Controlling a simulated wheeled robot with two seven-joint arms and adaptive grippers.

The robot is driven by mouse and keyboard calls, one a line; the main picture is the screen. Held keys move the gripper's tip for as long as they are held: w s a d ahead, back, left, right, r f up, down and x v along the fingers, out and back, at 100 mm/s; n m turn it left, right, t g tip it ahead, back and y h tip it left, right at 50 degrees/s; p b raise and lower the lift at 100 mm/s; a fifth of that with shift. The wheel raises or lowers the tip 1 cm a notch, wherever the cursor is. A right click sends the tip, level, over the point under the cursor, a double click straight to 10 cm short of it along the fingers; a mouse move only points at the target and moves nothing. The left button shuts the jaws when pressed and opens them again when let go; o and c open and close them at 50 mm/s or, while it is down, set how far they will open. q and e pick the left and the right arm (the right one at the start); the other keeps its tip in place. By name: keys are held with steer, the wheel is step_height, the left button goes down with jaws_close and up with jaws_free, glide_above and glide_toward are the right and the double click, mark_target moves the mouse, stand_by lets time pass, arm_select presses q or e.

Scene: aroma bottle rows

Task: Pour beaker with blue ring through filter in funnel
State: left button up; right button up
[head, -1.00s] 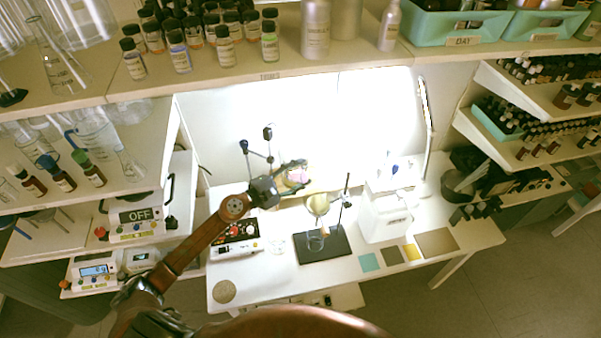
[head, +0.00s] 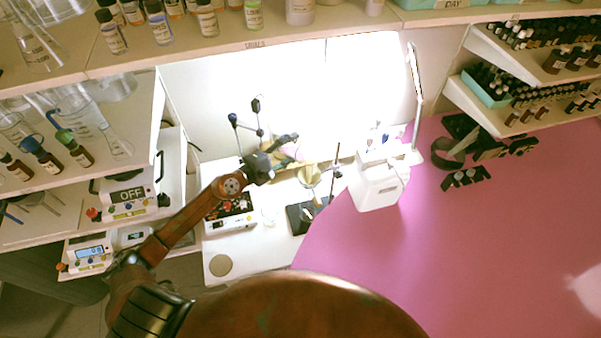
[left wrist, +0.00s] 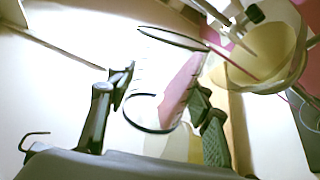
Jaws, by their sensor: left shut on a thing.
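My left gripper (head: 284,151) is shut on a clear glass beaker, held above the bench beside the funnel (head: 309,175). In the left wrist view the beaker (left wrist: 158,65) lies tilted between the fingers (left wrist: 160,103), with pink liquid (left wrist: 182,88) inside. Its rim faces the yellowish funnel (left wrist: 282,72) at the right. A thin pink-red streak (left wrist: 232,63) runs from the rim into the funnel, like a stream of liquid. The filter is not distinct from the funnel. My right gripper is not in view.
A stand (head: 335,176) with a dark base is by the funnel. A hotplate-like device (head: 231,213) stands left of it, a white box-shaped device (head: 377,183) right. Shelves of bottles border the bench.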

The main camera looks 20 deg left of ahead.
arm_select(q)
steer(key=shift+s+d+r+m+p, duration=0.3)
steer(key=shift+d+m+p, duration=0.2)
steer(key=shift+p, duration=0.25)
stand_by(1.3)
steer(key=shift+d+r+m+y+p, duration=0.15)
steer(key=shift+r+m+y+p, duration=0.2)
steer(key=shift+m+p, duration=0.45)
stand_by(2.9)
steer(key=shift+s+d+p, duration=0.1)
steer(key=shift+p, duration=0.45)
stand_by(1.7)
